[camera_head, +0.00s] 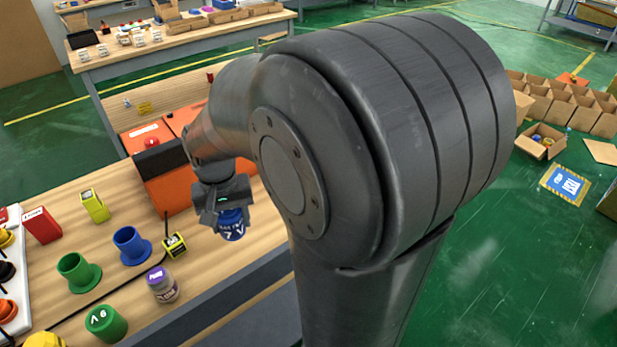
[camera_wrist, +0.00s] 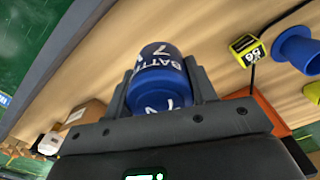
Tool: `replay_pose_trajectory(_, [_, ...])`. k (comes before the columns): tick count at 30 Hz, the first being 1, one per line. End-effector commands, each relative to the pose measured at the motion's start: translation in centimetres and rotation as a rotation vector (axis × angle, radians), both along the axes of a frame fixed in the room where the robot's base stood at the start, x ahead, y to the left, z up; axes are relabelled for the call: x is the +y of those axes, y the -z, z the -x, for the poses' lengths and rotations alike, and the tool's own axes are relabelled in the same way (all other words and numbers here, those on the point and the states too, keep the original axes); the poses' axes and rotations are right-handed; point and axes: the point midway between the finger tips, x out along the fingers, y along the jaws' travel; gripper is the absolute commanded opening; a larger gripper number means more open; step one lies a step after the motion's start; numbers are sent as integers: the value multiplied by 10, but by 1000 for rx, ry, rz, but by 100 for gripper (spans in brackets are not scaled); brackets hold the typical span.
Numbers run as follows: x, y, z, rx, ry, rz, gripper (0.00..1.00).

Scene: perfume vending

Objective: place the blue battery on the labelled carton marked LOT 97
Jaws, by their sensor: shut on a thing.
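The blue battery (camera_head: 232,226), with white lettering and a 7, is held between the fingers of my gripper (camera_head: 222,208). In the wrist view the battery (camera_wrist: 160,78) sits between the two dark fingers, one on each side. My gripper is shut on it, over the wooden bench near its front edge. I cannot tell from these views how high it is above the bench top. I can read no LOT 97 label. A brown cardboard box (camera_wrist: 86,117) shows in the wrist view, its marking unreadable. My arm hides much of the middle of the head view.
Left of my gripper on the bench are a yellow-black device (camera_head: 175,245), blue spool (camera_head: 131,247), green spool (camera_head: 76,272), purple-lidded jar (camera_head: 162,285) and green cylinder (camera_head: 106,322). An orange case (camera_head: 166,187) stands behind. Open cartons (camera_head: 560,105) lie on the floor at right.

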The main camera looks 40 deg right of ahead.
Motion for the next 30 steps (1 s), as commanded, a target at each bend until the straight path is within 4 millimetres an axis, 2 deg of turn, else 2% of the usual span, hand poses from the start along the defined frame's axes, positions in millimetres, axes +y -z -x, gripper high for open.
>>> replay_pose_trajectory(6, [-58, -16, -17, -3, -17, 3, 17])
replay_pose_trajectory(14, [-134, -36, -22, -1, -54, 5, 17])
replay_pose_trajectory(23, [-225, -59, -6, 0, -96, 4, 17])
replay_pose_trajectory(30, [-294, -77, 22, 0, -129, 1, 17])
